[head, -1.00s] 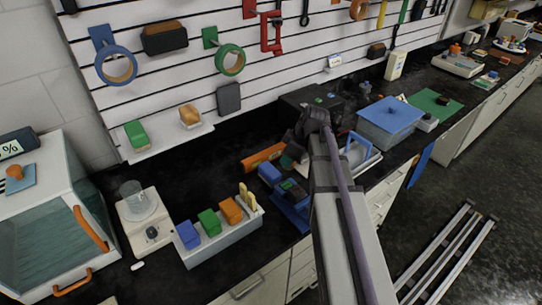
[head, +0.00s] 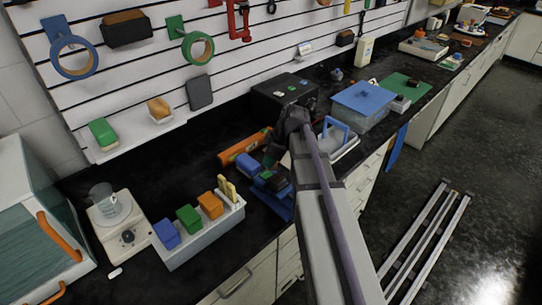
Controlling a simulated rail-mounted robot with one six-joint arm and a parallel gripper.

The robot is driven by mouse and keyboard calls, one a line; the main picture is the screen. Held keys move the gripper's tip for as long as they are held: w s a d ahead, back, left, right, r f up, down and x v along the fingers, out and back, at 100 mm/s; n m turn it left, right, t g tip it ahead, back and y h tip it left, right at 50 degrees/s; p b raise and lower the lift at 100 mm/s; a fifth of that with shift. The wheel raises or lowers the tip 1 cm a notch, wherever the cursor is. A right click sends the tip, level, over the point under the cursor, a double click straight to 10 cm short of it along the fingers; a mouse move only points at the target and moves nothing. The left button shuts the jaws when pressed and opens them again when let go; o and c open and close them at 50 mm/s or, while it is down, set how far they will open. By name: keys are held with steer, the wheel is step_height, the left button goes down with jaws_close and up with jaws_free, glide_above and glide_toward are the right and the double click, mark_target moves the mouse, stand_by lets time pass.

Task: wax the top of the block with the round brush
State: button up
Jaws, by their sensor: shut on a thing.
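My arm reaches from the bottom of the head view to its dark wrist, and my gripper (head: 273,150) points down past it, small and dark. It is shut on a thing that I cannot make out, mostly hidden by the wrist. Just below it on the counter is a blue fixture (head: 281,207) with a dark piece (head: 278,182) on it that shows a little green. A blue block-like piece (head: 248,164) sits beside it on the left. I cannot tell for sure which piece is the block, and the round brush cannot be made out.
An orange piece (head: 240,147) lies behind the fixture. A grey rack (head: 205,236) with blue, green and orange blocks stands left, beside a scale (head: 122,226) with a beaker. A blue-lidded bin (head: 364,98) and a white tray with a blue handle (head: 334,131) are right. A black box (head: 283,93) is behind.

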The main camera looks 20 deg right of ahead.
step_height(320, 180, down, 2)
steer(key=shift+f+b, duration=0.1)
steer(key=shift+b, duration=0.65)
steer(key=shift+s+d+f, duration=0.1)
steer(key=shift+s, duration=0.3)
steer(key=shift+s+d, duration=0.3)
steer(key=shift+s, duration=0.55)
steer(key=shift+s+d, duration=0.25)
steer(key=shift+s, duration=0.6)
steer(key=shift+s+d, duration=0.3)
steer(key=shift+s, duration=0.55)
steer(key=shift+w, duration=0.35)
steer(key=shift+w+a, duration=0.3)
steer(key=shift+w, duration=0.55)
steer(key=shift+w+a, duration=0.25)
steer(key=shift+w, duration=0.6)
steer(key=shift+w+a, duration=0.3)
steer(key=shift+w, duration=0.55)
step_height(320, 180, up, 8)
steer(key=p, duration=0.7)
steer(key=shift+a+f, duration=0.1)
steer(key=shift+f, duration=0.1)
steer(key=shift+f, duration=0.1)
step_height(320, 180, down, 6)
steer(key=b, duration=0.5)
steer(key=shift+b, duration=0.4)
